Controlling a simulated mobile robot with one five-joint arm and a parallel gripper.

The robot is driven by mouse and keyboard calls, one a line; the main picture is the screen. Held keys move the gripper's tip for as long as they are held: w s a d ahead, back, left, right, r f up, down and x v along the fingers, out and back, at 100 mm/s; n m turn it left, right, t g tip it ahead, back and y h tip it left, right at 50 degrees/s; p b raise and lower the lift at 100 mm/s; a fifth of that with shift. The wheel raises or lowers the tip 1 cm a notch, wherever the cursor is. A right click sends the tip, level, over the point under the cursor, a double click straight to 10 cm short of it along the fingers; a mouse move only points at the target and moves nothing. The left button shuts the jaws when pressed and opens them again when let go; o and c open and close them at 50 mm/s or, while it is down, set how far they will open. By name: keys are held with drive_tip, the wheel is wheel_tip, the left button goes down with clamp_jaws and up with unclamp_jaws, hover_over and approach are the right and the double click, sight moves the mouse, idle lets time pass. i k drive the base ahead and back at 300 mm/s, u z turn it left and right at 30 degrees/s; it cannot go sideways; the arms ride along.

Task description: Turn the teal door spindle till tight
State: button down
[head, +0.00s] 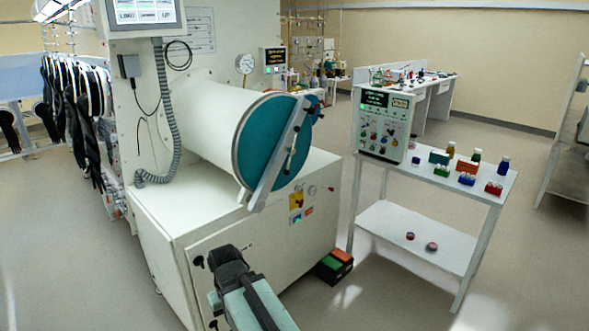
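The teal round door (262,138) closes the end of a white horizontal cylinder on the glovebox. A grey bar (272,172) runs diagonally across its face. A small dark spindle handle (291,153) sticks out near the middle of the bar; how tight it is cannot be told. My arm rises from the bottom edge, and its dark end (228,262) is in front of the white cabinet, below and left of the door, apart from the spindle. The fingers cannot be made out, so whether my gripper is open or shut does not show.
A white cabinet (185,222) stands under the cylinder. A black box with green and orange tops (334,265) lies on the floor at its right. A white two-shelf table (450,190) with a control panel (383,125) and small coloured items stands to the right.

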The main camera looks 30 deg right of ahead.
sight(292, 151)
drive_tip(key=u, duration=0.05)
drive_tip(key=i, duration=0.95)
drive_tip(key=z, duration=0.05)
